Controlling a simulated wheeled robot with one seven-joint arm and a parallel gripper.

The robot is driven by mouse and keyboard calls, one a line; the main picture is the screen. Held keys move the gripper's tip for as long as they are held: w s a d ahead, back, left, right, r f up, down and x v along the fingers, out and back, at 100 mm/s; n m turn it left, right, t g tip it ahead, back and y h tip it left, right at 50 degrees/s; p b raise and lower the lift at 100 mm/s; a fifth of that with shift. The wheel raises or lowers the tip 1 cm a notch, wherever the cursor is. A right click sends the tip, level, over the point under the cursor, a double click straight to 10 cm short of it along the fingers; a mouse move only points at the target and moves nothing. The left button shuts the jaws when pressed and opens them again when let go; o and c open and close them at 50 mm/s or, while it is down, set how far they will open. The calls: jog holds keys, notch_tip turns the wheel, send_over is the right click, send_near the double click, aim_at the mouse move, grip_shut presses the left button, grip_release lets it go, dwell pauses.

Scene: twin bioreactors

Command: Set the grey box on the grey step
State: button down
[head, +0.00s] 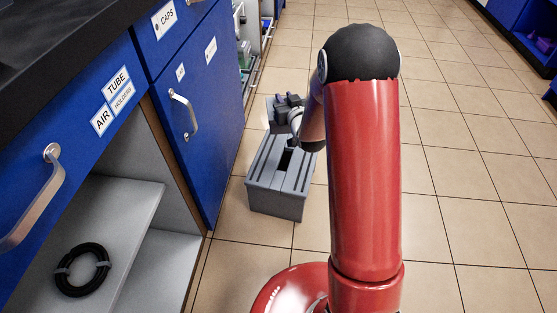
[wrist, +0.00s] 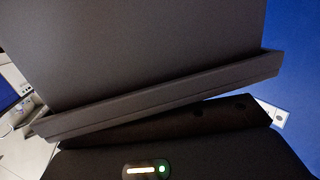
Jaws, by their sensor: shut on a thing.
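The grey step (head: 277,188) stands on the tiled floor beside the blue cabinets, with a dark slot in its top. My gripper (head: 288,101) is over the far end of the step. It is shut on the grey box (wrist: 135,50), which fills much of the wrist view as a dark panel with a raised rim. In the head view only a small part of the box (head: 271,113) shows behind my gripper. The fingertips are hidden, and I cannot tell whether the box touches the step.
Blue cabinets (head: 195,110) line the left side close to the step. An open lower shelf (head: 125,215) holds a coil of black tube (head: 83,270). The tiled floor (head: 460,200) to the right is clear. More blue shelving (head: 525,35) stands at the far right.

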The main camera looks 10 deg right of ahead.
jog(key=r, duration=0.1)
jog(key=w+r, duration=0.1)
jog(key=r, duration=0.1)
jog(key=shift+w+d+r, duration=0.2)
jog(key=shift+w+d, duration=0.15)
jog(key=shift+d, duration=0.05)
notch_tip(320, 180, down, 19)
jog(key=b, duration=0.3)
jog(key=shift+f, duration=0.2)
jog(key=shift+d, duration=0.1)
jog(key=shift+f+b, duration=0.2)
jog(key=shift+b, duration=0.15)
jog(key=c, duration=1.2)
grip_release()
jog(key=shift+c, duration=0.2)
jog(key=shift+r, duration=0.1)
